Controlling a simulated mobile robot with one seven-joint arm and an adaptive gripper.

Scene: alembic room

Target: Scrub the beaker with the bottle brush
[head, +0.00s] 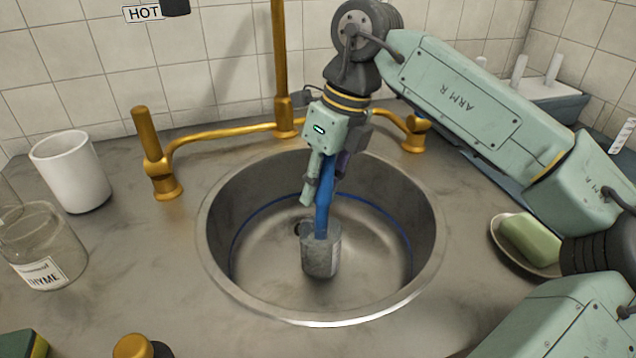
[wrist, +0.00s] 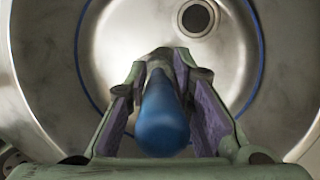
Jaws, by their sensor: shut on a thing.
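A small grey beaker (head: 321,255) stands in the sink bowl, a little right of the drain in the head view. The bottle brush (head: 323,212) has a blue handle that slants down into the beaker's mouth. Its bristle end is hidden. My gripper (head: 318,190) is above the beaker, pointing down, shut on the blue handle. In the wrist view the handle's blue end (wrist: 162,120) shows between the two fingers. In that view the beaker is mostly hidden behind the handle and fingers.
The round steel sink (head: 425,270) has a blue line inside. Brass taps (head: 284,110) stand behind it. A white cup (head: 70,170) and a thyme jar (head: 42,245) are on the left. A soap dish (head: 500,235) with green soap (head: 530,240) is on the right.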

